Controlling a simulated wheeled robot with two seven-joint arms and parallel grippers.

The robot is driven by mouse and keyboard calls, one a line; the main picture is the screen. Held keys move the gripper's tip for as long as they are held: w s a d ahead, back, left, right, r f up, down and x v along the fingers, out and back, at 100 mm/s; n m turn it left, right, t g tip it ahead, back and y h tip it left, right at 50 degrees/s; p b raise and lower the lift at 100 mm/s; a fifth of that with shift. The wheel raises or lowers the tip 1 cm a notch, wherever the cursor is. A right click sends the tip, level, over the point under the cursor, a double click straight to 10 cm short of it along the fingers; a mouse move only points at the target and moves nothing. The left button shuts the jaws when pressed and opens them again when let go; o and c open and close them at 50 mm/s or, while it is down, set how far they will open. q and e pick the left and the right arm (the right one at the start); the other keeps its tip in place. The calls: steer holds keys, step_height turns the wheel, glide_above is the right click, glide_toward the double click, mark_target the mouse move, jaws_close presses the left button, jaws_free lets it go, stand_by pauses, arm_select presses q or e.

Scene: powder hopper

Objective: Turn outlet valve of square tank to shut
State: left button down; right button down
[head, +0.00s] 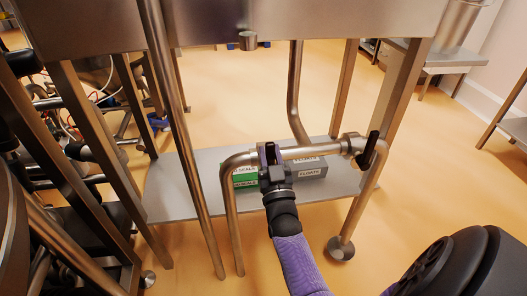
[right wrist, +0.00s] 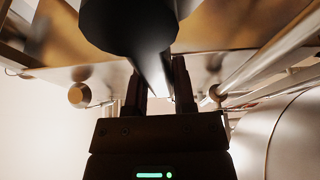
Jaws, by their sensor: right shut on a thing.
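The square tank (head: 230,22) is a steel box across the top of the head view, on steel legs. A horizontal steel pipe (head: 313,150) runs below it. My right gripper (head: 268,158) is at the left part of this pipe, shut on a dark valve handle that it largely hides in the head view. In the right wrist view, the right gripper (right wrist: 159,88) has its fingers on both sides of the dark handle (right wrist: 150,62). Another black handle (head: 371,146) stands tilted at the pipe's right end, apart from the gripper. My left gripper is not in view.
A grey shelf (head: 168,192) under the tank holds a green-and-white box (head: 245,178) and grey labelled boxes (head: 311,170) behind the pipe. Steel legs and struts crowd the left. A steel table (head: 455,60) stands at the back right. Open floor lies between.

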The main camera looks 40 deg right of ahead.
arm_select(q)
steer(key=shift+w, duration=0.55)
arm_select(e)
steer(key=shift+s+d+f+m+g+h, duration=0.15)
steer(key=shift+m+g+h, duration=0.1)
steer(key=shift+m, duration=0.35)
steer(key=shift+s+d+r+m+g+h, duration=0.15)
steer(key=shift+m+h, duration=0.1)
steer(key=shift+m, duration=0.35)
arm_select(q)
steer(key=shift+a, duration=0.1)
arm_select(e)
steer(key=shift+w+f, duration=0.1)
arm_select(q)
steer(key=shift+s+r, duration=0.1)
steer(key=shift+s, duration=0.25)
arm_select(e)
steer(key=shift+d, duration=0.1)
steer(key=c, duration=0.8)
jaws_free()
steer(key=shift+c, duration=0.2)
steer(key=o, duration=0.4)
steer(key=shift+s+d, duration=0.25)
steer(key=shift+d, duration=0.05)
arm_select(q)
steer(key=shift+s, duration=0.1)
arm_select(e)
steer(key=shift+w+a, duration=0.1)
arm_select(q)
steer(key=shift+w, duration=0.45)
